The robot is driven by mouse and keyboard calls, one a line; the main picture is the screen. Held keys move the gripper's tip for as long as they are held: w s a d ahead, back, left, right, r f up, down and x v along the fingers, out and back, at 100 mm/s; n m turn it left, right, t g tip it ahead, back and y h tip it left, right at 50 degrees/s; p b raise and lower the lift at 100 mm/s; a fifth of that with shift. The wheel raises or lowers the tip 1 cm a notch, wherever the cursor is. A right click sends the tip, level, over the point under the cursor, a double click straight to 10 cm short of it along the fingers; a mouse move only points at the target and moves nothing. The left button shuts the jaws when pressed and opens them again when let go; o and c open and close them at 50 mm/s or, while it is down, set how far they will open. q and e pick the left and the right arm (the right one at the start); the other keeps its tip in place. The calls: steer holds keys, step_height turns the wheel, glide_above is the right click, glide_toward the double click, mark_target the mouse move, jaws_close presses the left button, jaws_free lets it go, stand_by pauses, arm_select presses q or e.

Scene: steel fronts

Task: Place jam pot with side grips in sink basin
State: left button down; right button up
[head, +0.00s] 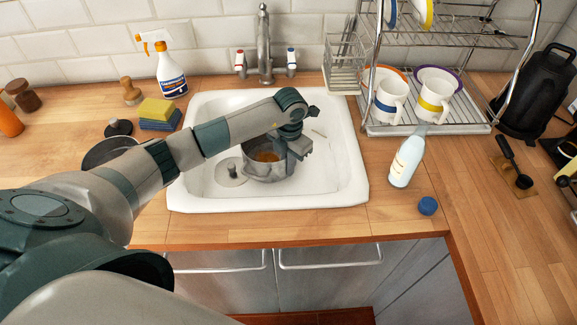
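The jam pot (262,170) is a round metal pot with a brownish inside. It shows within the outline of the white sink basin (345,180), near its middle. My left arm reaches in from the left, across the basin, and my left gripper (291,157) points down at the pot's right side. The gripper overlaps the pot's right rim and hides the side grip there. I cannot tell whether the fingers are closed on it, or whether the pot rests on the basin floor. My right gripper is not in view.
A grey drain plug (231,172) shows in the basin, left of the pot. The tap (264,45) stands behind. A bottle (406,160) and blue cap (428,206) are right of the sink, below a dish rack (455,128) with mugs. Sponges (157,113) lie left.

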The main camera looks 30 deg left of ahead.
arm_select(q)
steer(key=c, duration=2.4)
jaws_free()
steer(key=shift+f, duration=0.1)
steer(key=o, duration=0.4)
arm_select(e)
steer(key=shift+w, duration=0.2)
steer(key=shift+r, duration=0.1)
